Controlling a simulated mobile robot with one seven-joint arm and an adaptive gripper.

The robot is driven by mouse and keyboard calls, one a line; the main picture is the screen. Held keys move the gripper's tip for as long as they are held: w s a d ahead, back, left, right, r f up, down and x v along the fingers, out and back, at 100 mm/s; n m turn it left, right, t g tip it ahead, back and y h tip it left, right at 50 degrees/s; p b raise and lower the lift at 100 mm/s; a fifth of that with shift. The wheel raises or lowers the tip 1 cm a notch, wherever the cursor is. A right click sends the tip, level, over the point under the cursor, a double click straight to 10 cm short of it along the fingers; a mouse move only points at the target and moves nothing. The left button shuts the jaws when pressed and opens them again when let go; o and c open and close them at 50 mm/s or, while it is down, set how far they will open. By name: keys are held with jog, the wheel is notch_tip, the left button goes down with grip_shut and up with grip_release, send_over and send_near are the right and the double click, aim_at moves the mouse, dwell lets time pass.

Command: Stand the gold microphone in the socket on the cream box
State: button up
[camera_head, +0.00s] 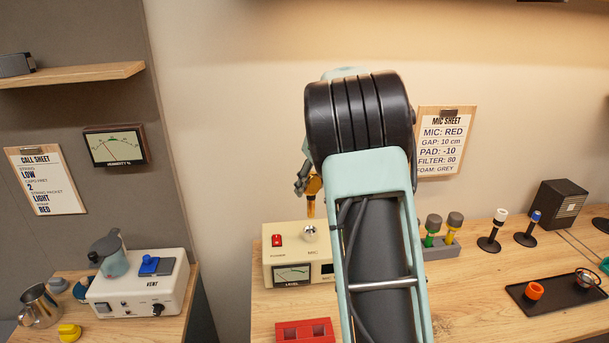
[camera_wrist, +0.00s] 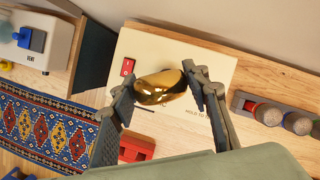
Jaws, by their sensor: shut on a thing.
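In the wrist view the microphone head hides that part of the box top (camera_wrist: 150,48).
A red power switch (camera_head: 277,240) stands on the box top. A grey rack (camera_head: 445,250) with several microphones is to the right, beyond my arm. Open bench lies near the black tray (camera_head: 550,304).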

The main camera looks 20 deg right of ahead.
aim_at(310, 207)
jog(key=shift+w, duration=0.2)
jog(key=shift+s+f, duration=0.1)
jog(key=shift+f, duration=1.5)
jog(key=shift+f+b, duration=1.2)
jog(key=shift+f, duration=1.2)
jog(key=o, duration=1.5)
jog(key=shift+c, duration=0.2)
jog(key=v, duration=1.2)
